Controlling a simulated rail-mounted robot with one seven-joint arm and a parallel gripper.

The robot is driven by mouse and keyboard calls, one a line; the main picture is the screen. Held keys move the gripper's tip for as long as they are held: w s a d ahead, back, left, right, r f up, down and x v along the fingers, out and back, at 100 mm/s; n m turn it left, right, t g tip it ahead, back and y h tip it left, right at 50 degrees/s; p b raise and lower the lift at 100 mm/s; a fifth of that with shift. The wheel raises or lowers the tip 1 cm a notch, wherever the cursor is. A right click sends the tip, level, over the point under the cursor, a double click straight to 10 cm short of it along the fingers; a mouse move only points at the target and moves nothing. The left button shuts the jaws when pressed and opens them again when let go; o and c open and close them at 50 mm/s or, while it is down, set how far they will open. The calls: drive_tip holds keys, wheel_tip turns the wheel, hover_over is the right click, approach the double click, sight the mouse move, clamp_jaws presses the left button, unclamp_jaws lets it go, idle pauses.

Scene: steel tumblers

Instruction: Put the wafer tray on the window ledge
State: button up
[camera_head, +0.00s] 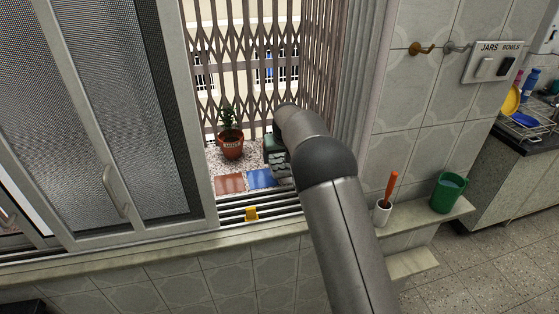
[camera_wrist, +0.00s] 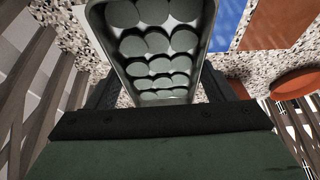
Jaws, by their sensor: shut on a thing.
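The wafer tray is a pale, narrow tray holding several rows of round grey-green discs; in the wrist view its rim (camera_wrist: 206,42) runs up from between my fingers. My gripper (camera_wrist: 155,97) is shut on the near end of the tray, with a dark finger on each side. In the head view my gripper (camera_head: 274,148) is beyond the window track, over the right part of the speckled window ledge (camera_head: 217,160). The tray (camera_head: 280,164) shows there only as a small grey patch, mostly hidden by my arm. I cannot tell whether it touches the ledge.
On the ledge are a potted plant (camera_head: 231,147), a red tile (camera_head: 230,183) and a blue tile (camera_head: 261,178). A folding grille (camera_head: 240,60) closes the back. A yellow piece (camera_head: 251,213) sits on the track. A white cup (camera_head: 382,212) and green bucket (camera_head: 447,193) stand right.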

sight(279, 158)
drive_tip(key=f, duration=0.1)
drive_tip(key=w, duration=0.1)
drive_tip(key=w+f, duration=0.1)
drive_tip(key=shift+w+a+f+p, duration=0.2)
drive_tip(key=shift+a+f+p, duration=0.05)
drive_tip(key=shift+f+p, duration=0.15)
drive_tip(key=shift+w+f+p, duration=0.1)
drive_tip(key=shift+f+p, duration=0.25)
drive_tip(key=shift+f, duration=1.25)
drive_tip(key=shift+f, duration=0.2)
drive_tip(key=o, duration=1.1)
